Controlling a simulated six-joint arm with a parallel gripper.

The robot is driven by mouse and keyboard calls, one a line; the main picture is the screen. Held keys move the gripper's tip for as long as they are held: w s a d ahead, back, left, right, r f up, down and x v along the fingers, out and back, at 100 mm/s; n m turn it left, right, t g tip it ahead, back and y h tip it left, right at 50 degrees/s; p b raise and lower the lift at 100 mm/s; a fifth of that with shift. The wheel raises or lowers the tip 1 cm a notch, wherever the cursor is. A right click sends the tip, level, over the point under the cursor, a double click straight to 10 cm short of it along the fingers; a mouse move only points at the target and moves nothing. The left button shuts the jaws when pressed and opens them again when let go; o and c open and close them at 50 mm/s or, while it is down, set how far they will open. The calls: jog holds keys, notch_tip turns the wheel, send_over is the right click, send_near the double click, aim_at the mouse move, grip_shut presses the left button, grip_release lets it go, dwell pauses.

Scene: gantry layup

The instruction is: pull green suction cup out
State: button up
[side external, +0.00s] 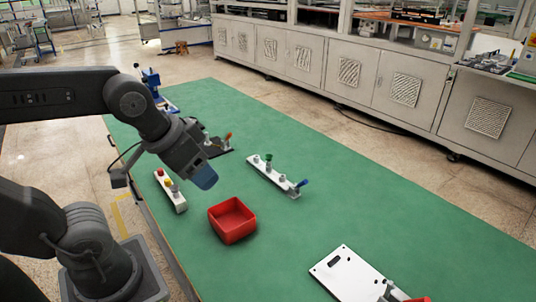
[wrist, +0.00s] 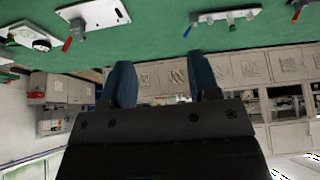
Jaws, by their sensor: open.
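A green suction cup (side external: 268,157) stands near the far end of a white bar (side external: 262,170) on the green table, beside several small grey posts. A blue-handled clamp (side external: 301,184) sits at the bar's near end. In the wrist view the white bar (wrist: 222,15) is at the top, with a small green part (wrist: 232,27) and the blue handle (wrist: 187,32). My gripper (side external: 205,180) has blue fingers and is in the air, left of the bar and apart from it. In the wrist view my gripper (wrist: 160,65) is open, with nothing between its fingers.
A red bin (side external: 232,222) stands on the green table (side external: 400,225). A white bar with red and yellow knobs (side external: 170,190) lies to its left. A white plate (side external: 350,275) is at the near right. A dark fixture with an orange handle (side external: 219,147) is behind my gripper.

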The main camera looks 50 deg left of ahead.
jog(key=w+a+r+n+y, duration=0.1)
jog(key=w+a+n, duration=0.15)
jog(key=w, duration=0.65)
jog(key=n+g+y, duration=0.2)
jog(key=n, duration=0.4)
send_over(268, 157)
jog(key=s+d, duration=0.3)
jog(key=d, duration=0.1)
notch_tip(268, 157, down, 15)
jog(key=x, duration=0.9)
jog(key=a+x, duration=0.1)
jog(key=x, duration=0.3)
jog(key=shift+s+f, duration=0.2)
jog(key=shift+f, duration=0.15)
jog(key=shift+c, duration=0.5)
jog(key=c, duration=0.9)
